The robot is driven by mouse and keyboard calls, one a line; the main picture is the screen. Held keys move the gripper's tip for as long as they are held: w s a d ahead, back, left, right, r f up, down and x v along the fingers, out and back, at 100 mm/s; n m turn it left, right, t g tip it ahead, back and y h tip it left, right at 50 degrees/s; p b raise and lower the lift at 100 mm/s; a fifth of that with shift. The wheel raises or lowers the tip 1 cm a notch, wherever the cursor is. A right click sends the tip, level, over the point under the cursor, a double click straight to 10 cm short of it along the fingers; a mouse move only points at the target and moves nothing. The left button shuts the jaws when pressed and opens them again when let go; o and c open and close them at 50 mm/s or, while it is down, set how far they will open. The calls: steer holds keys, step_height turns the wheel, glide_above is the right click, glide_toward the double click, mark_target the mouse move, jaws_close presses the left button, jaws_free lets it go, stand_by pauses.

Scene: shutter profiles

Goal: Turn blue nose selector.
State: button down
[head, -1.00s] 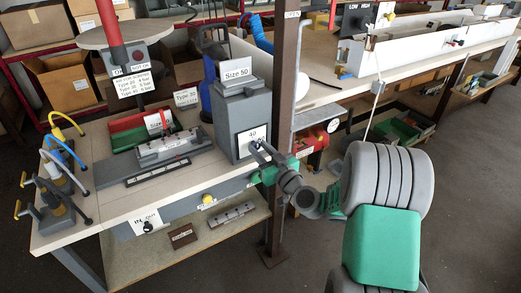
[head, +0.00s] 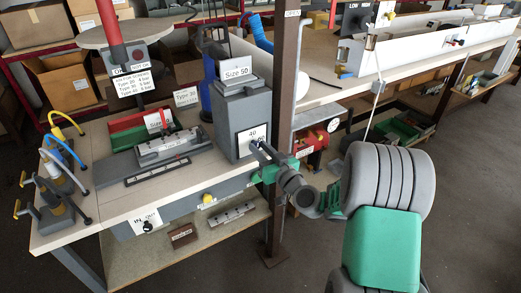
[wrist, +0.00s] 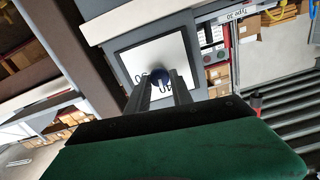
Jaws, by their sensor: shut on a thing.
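The knob is mostly hidden there by the fingers. The grey box (head: 230,113) carries a "Size 50" sign on top.
A brown post (head: 284,120) stands just right of the box, close to my arm. A grey fixture (head: 175,148) lies on the bench to the left. A black knob on an IN/OUT plate (head: 148,226) and a yellow button (head: 208,198) are on the bench's front edge.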

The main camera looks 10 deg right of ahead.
steer(key=m, duration=0.4)
steer(key=shift+d, duration=0.1)
steer(key=m, duration=0.4)
steer(key=shift+m, duration=0.4)
steer(key=m+p, duration=0.1)
steer(key=m, duration=0.3)
steer(key=shift+p, duration=0.3)
steer(key=shift+f+m+p, duration=0.1)
steer(key=shift+m+p, duration=0.45)
steer(key=shift+m, duration=1.35)
steer(key=c, duration=1.2)
jaws_free()
steer(key=shift+d, duration=0.1)
steer(key=shift+o, duration=0.2)
